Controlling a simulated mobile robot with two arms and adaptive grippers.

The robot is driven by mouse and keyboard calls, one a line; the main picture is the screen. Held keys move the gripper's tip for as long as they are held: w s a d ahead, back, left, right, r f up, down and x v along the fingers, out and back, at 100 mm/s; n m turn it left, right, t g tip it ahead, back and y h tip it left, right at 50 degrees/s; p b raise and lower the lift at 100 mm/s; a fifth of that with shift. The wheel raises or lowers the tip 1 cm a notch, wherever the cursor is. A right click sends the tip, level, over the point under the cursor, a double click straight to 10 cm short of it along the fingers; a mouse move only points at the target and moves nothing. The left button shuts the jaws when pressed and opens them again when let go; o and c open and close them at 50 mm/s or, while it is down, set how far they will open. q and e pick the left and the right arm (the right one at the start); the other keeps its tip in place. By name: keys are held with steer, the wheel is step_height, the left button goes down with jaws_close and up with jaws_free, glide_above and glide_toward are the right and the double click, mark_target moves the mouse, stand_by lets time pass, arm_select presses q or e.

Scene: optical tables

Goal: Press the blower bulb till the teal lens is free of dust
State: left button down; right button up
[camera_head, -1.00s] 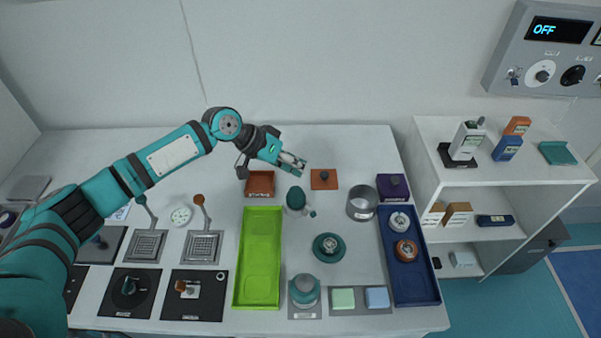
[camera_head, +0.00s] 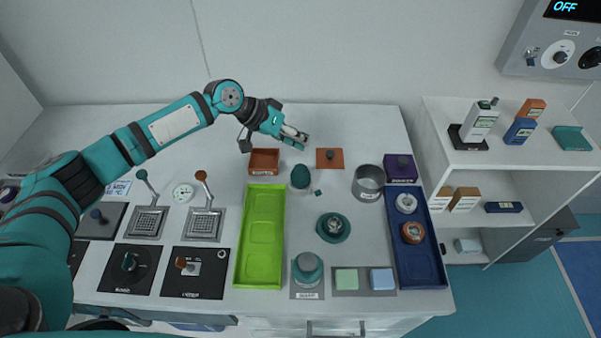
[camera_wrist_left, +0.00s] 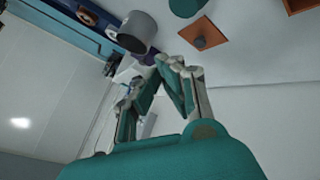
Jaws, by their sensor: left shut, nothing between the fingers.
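The blower bulb (camera_head: 300,176) is a dark teal egg shape with a small nozzle tip, standing on the white table in the head view. Part of it shows at the top of the left wrist view (camera_wrist_left: 187,5). The teal lens (camera_head: 333,227) is a round piece with a grey centre, lying to the front right of the bulb. Dust on it is too small to tell. My left gripper (camera_head: 303,138) is shut and empty, behind the bulb and apart from it. Its fingertips meet in the left wrist view (camera_wrist_left: 176,63). My right gripper is not in view.
An orange plate with a knob (camera_head: 330,159), a brown tray (camera_head: 264,160) and a grey cup (camera_head: 368,183) stand near the bulb. A green tray (camera_head: 260,238) lies left of the lens, a blue tray (camera_head: 427,268) right. The table's back strip is mostly clear.

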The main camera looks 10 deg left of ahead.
arm_select(q)
steer(key=b, duration=0.3)
glide_above(300, 167)
step_height(300, 167, down, 4)
steer(key=shift+w+f, duration=0.1)
steer(key=shift+f, duration=0.75)
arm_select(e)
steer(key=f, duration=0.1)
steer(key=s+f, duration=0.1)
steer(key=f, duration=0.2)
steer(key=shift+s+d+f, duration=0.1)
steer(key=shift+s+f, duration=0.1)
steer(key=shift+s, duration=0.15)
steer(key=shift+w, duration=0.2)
arm_select(q)
steer(key=shift+f, duration=0.1)
steer(key=shift+f, duration=0.3)
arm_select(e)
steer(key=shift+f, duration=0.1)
